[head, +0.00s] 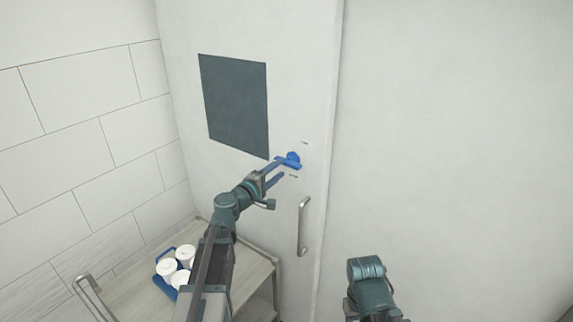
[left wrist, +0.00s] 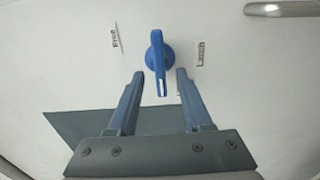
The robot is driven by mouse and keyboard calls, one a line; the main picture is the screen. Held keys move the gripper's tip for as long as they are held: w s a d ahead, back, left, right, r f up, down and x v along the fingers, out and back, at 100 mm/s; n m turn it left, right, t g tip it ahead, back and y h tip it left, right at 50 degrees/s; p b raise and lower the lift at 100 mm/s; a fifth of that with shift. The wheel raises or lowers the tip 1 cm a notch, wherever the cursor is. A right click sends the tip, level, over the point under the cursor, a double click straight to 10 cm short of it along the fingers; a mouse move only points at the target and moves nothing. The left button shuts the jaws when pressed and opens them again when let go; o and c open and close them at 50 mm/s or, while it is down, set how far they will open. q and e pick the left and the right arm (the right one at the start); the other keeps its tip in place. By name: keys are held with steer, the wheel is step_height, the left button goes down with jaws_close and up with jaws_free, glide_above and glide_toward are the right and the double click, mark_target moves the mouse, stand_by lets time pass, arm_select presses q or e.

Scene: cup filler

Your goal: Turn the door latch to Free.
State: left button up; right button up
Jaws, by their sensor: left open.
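The blue door latch (head: 292,159) sits on the white door (head: 300,60), with a round hub and a lever pointing left in the head view. In the left wrist view the latch lever (left wrist: 158,65) points down between the fingers and has a white mark at its tip. A small label (left wrist: 114,38) lies left of it and another label (left wrist: 201,53) lies right; their print is hard to read. My left gripper (head: 283,169) is open at the latch, its fingers (left wrist: 160,82) on either side of the lever tip with gaps showing. My right gripper is not visible.
A metal door handle (head: 302,226) is below the latch. A dark panel (head: 235,105) is on the door to the left. Plain wall is at right.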

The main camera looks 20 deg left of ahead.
mark_target(285, 165)
arm_select(q)
steer(key=shift+x, duration=2.5)
steer(key=shift+c, duration=0.2)
jaws_close()
